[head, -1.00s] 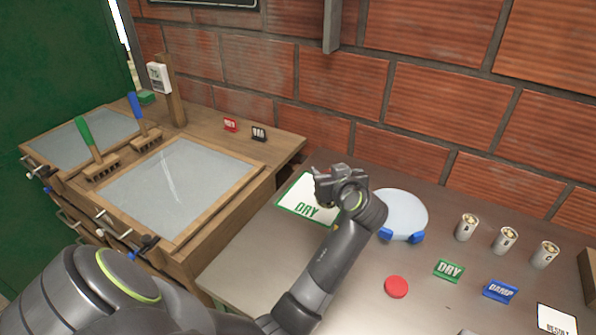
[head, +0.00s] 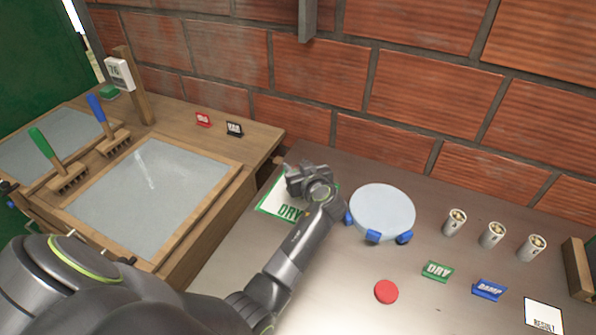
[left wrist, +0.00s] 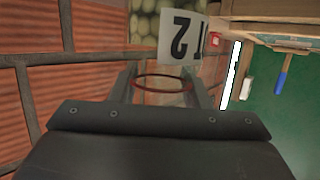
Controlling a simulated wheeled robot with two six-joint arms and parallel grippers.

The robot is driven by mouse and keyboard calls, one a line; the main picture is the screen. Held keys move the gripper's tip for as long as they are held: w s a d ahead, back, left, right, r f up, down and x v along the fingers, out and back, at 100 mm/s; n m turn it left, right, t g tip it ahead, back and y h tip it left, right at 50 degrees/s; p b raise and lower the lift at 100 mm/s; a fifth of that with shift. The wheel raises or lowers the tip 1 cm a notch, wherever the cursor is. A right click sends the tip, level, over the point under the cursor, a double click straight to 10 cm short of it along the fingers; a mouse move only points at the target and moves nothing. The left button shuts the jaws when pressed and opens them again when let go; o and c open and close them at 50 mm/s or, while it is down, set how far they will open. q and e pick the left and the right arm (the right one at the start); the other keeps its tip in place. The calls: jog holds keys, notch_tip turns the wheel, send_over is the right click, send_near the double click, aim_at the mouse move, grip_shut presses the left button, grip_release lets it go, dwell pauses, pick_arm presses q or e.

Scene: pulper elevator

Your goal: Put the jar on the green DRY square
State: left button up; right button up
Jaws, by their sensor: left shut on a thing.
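My left gripper (head: 300,180) is over the far right part of the white square with a green border marked DRY (head: 268,205), covering part of it. In the left wrist view the gripper (left wrist: 168,82) is shut on the jar (left wrist: 160,88). The jar is clear, with a reddish ring, a white label reading 12 upside down and yellow-green contents. The gripper hides the jar in the head view, so I cannot tell whether it touches the square. My right gripper is not in view.
A pale round plate (head: 383,210) with blue feet stands just right of my left forearm. Several small cans (head: 492,235), a red disc (head: 386,292), a green DRY sign (head: 437,271) and a blue DAMP sign (head: 489,290) are farther right. A wooden bench (head: 215,220) is at left.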

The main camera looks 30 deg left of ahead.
pick_arm(q)
jog(key=shift+f, duration=0.8)
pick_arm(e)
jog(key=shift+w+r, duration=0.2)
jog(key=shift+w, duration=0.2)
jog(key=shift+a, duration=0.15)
pick_arm(q)
jog(key=shift+f, duration=0.15)
jog(key=o, duration=0.9)
jog(key=shift+f, duration=0.1)
jog(key=o, duration=0.5)
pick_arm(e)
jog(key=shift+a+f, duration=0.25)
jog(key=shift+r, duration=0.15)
